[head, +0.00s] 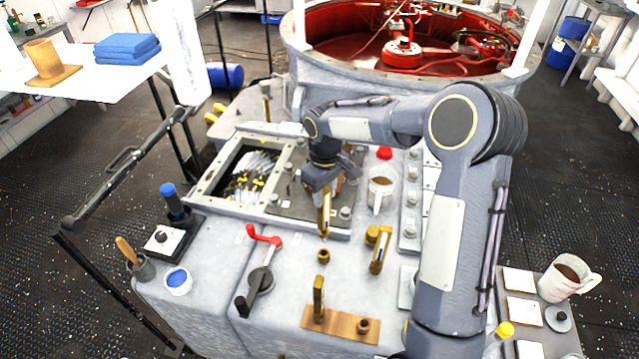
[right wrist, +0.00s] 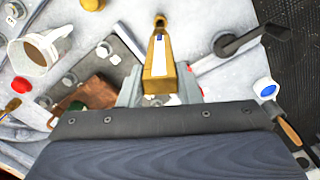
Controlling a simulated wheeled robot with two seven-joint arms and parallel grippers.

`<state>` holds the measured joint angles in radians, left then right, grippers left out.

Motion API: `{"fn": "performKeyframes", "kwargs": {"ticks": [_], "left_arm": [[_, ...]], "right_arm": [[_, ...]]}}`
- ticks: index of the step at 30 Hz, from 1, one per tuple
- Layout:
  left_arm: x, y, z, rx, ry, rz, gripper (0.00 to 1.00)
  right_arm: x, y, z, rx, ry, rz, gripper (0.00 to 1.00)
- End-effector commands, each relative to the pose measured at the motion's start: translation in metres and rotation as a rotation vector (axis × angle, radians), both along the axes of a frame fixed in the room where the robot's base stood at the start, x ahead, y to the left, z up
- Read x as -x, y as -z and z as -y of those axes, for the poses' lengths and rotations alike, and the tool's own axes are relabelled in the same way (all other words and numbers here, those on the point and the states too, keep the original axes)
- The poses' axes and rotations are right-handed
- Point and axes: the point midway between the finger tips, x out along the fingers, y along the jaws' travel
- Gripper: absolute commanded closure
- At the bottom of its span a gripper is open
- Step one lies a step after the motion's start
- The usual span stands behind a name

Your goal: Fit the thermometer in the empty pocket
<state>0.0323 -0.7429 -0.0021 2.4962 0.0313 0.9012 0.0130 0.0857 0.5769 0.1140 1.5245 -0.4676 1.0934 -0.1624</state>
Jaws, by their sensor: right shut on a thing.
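My right gripper (head: 322,180) is shut on a brass thermometer (head: 324,212), holding it upright with its thin stem pointing down. In the right wrist view the thermometer (right wrist: 159,62) shows its white and blue face between the fingers. A small brass pocket (head: 323,256) with a dark opening stands on the grey deck directly below the stem in the head view. The stem tip appears just above the pocket, apart from it. Another brass thermometer (head: 380,252) and one more (head: 318,295) stand nearer the front. My left gripper is out of view.
A wooden board (head: 340,328) carries a brass fitting (head: 363,326). A red-handled lever (head: 262,262) stands left of the pocket. A measuring jug (head: 381,188) is behind on the right. Bare deck surrounds the pocket.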

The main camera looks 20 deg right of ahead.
Motion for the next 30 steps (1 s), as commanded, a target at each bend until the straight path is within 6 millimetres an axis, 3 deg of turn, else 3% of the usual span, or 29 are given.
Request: {"fn": "performKeyframes", "kwargs": {"ticks": [16,30], "left_arm": [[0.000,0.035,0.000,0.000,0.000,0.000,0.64],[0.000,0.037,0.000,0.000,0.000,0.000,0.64]], "right_arm": [[0.000,0.047,0.000,-0.001,0.001,0.000,0.93],[0.000,0.051,0.000,0.000,0.000,0.001,0.93]]}}
